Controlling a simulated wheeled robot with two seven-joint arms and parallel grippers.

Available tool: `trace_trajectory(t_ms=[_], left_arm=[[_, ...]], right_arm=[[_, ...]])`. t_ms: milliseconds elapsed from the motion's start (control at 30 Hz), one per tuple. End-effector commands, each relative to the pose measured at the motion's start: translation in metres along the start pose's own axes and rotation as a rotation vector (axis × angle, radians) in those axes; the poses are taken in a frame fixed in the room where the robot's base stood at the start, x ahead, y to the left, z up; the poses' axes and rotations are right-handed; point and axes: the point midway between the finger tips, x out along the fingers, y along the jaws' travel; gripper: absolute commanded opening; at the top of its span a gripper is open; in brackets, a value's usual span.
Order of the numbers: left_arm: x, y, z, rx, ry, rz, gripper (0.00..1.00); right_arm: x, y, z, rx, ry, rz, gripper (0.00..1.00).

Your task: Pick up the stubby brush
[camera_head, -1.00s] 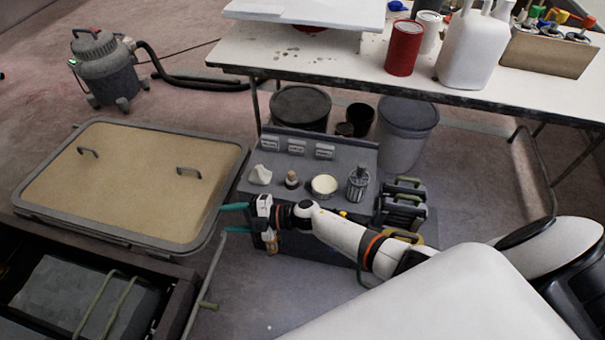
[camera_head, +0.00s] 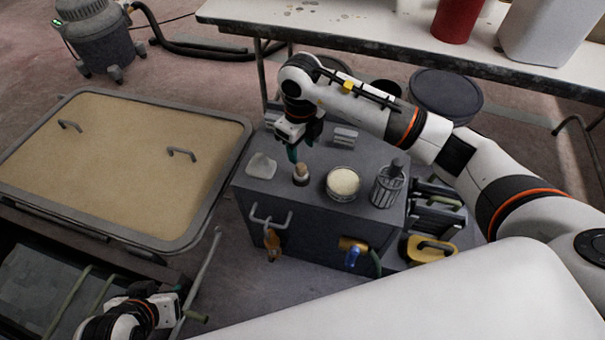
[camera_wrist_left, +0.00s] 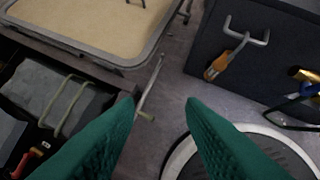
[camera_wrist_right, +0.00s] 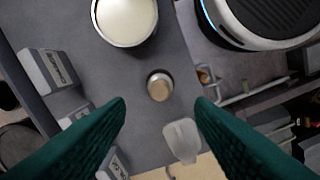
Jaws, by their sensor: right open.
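The stubby brush (camera_head: 301,174), a short dark piece with a tan round top, appears to stand upright on the grey cabinet top (camera_head: 330,218). My right gripper (camera_head: 297,152) is open and points down above it. In the right wrist view the brush (camera_wrist_right: 159,86) shows from above, midway between the spread teal fingertips and slightly beyond them, with nothing gripped. My left gripper (camera_wrist_left: 160,106) is open and empty, low over the floor in front of the cabinet. In the head view only part of it shows at the bottom left.
A white lump (camera_head: 262,166) lies left of the brush; a round cream-filled tin (camera_head: 343,184) and a wire-caged jar (camera_head: 387,187) stand right. Small labelled boxes (camera_wrist_right: 48,72) sit behind. Hooks with tools (camera_head: 271,218) stick out from the cabinet front. A white-topped table (camera_head: 330,27) stands behind.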

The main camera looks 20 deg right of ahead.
Motion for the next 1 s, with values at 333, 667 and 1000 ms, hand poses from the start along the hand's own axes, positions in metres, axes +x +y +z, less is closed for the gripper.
trace_trajectory(t_ms=[333,667,1000], left_arm=[[0.006,-0.005,0.035,0.005,-0.191,-0.011,0.36],[0.003,-0.012,0.082,0.009,-0.456,-0.026,0.36],[-0.006,-0.015,0.104,0.01,-0.586,-0.034,0.36]], right_arm=[[0.032,0.0,-0.001,0.001,0.002,-0.002,0.49],[0.067,-0.001,-0.003,0.001,0.0,-0.005,0.49],[0.083,0.0,-0.003,0.0,0.001,-0.003,0.49]])
